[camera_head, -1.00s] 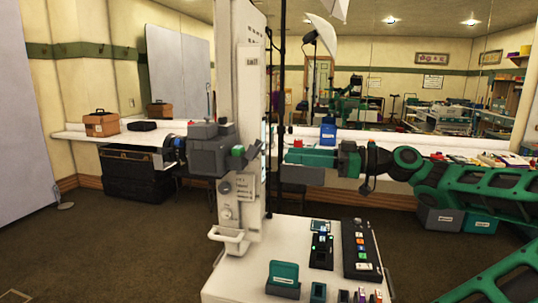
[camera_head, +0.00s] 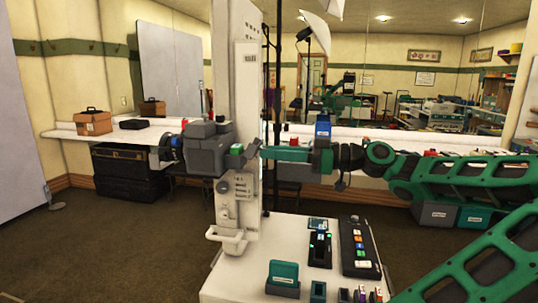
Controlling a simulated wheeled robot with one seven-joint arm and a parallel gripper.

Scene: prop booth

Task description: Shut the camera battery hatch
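A dark grey camera (camera_head: 205,140) is mounted at the left of the white column, its lens (camera_head: 170,150) pointing left. A small green part (camera_head: 236,149) shows on its right rear side, facing my gripper. The battery hatch is too small to make out clearly, and I cannot tell how far open it is. My green gripper (camera_head: 264,153) reaches in from the right, level with the rear of the camera. Its tip is close to the green part; I cannot tell whether they touch. The finger opening does not show.
The white column (camera_head: 238,70) stands right behind the camera. Below is a white cart top (camera_head: 235,285) with a teal-fronted holder (camera_head: 283,277), a charger (camera_head: 320,249) and a button panel (camera_head: 359,248). A long counter (camera_head: 75,134) with a brown case (camera_head: 93,123) runs behind.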

